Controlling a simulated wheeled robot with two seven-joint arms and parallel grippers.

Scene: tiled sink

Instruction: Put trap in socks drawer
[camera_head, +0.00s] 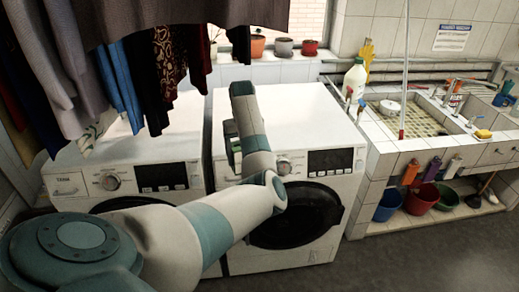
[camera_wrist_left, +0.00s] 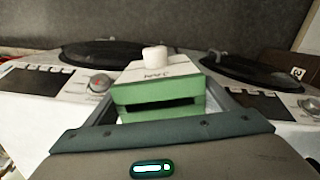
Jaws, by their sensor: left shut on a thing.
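The trap (camera_wrist_left: 150,92) appears to be a green box with a dark slot and a white labelled face, in the middle of the left wrist view. A white knob-like piece shows at the end of that face; whether it belongs to the trap is unclear. My left gripper (camera_wrist_left: 158,105) is shut on the trap, with a grey finger on either side. No socks drawer is recognisable. My right gripper is out of view.
Two white washing machines, left (camera_head: 75,182) and right (camera_head: 340,162), stand side by side. Clothes (camera_head: 170,55) hang low over the left one. A tiled sink (camera_head: 425,120) stands at the right, with a blue bucket (camera_head: 388,206) and other buckets below. Floor is clear at lower right.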

